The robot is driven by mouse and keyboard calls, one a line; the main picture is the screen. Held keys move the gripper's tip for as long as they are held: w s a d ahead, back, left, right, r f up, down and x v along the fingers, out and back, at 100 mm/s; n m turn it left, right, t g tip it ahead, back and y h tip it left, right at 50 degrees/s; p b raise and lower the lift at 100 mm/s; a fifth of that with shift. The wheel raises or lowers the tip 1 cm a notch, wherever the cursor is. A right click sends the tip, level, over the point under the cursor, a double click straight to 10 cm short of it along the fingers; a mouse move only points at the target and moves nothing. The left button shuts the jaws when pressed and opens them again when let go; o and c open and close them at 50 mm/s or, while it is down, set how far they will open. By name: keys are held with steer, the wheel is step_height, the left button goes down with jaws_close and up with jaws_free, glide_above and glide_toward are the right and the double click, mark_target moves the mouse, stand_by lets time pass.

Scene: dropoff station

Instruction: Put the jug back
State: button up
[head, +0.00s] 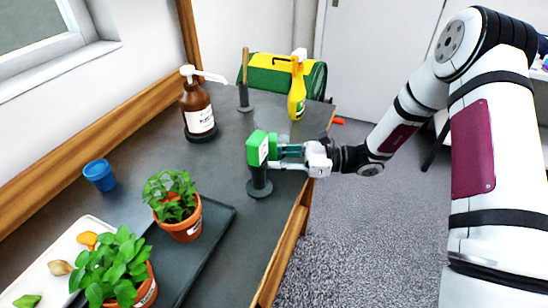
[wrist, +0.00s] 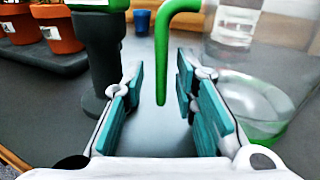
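A curved green handle (wrist: 162,60) hangs between my fingers in the wrist view. A clear, green-edged vessel (wrist: 262,100) beside my right finger looks like the jug; I cannot see how the handle joins it. In the head view the jug cannot be made out clearly at my gripper. My gripper (head: 284,153) is over the right edge of the dark counter. In the wrist view its teal-padded fingers (wrist: 160,82) are apart, with visible gaps on both sides of the handle. A dark post (head: 259,182) with a labelled green block (head: 258,148) stands close beside my gripper.
Potted plants (head: 179,205) stand on a dark tray (head: 215,223) at the front left. The counter's middle is mostly clear.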

steer(key=shift+r, duration=0.1)
steer(key=shift+d+r, duration=0.1)
steer(key=shift+d, duration=0.1)
steer(key=d, duration=1.1)
steer(key=shift+s+d, duration=0.15)
steer(key=shift+d, duration=0.2)
steer(key=s+a+r+n+g+h, duration=0.2)
steer(key=s+r+n+g+h, duration=0.2)
steer(key=s+r+n+h, duration=0.75)
steer(key=s+d+r+n+t+h, duration=0.2)
steer(key=s+d+n+t+h, duration=0.1)
steer(key=s, duration=0.7)
steer(key=s+d+r+n+t+h, duration=0.2)
steer(key=s+d, duration=0.3)
steer(key=s, duration=0.4)
steer(key=shift+s+d+r+n+t+h, duration=0.45)
steer(key=shift+n+h, duration=0.2)
steer(key=shift+h, duration=0.1)
